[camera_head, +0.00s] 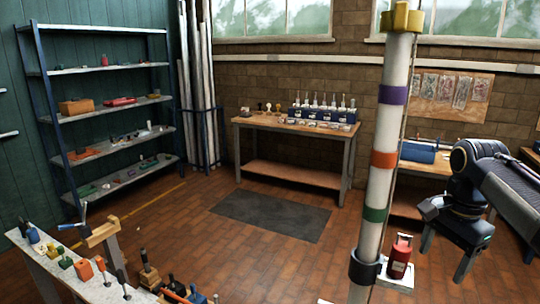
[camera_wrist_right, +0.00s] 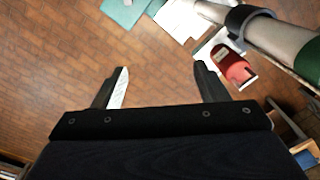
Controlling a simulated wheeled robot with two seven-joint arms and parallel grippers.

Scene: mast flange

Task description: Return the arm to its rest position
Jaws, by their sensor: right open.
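My right arm comes in from the right in the head view, and its gripper (camera_head: 432,208) is beside the white mast, apart from it. In the right wrist view the gripper (camera_wrist_right: 161,88) is open, with its two fingers wide apart and only brick floor between them. The mast (camera_head: 382,160) stands upright with purple, orange and green bands, a yellow cap and a dark collar (camera_head: 365,268) low down. The collar also shows in the right wrist view (camera_wrist_right: 240,20). My left gripper is not in view.
A red cylinder (camera_head: 400,257) stands right of the mast base. A bench with tools (camera_head: 50,270) is at the lower left. A shelf (camera_head: 100,115) and a wooden table (camera_head: 290,127) stand behind. A dark mat (camera_head: 270,215) lies on open floor.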

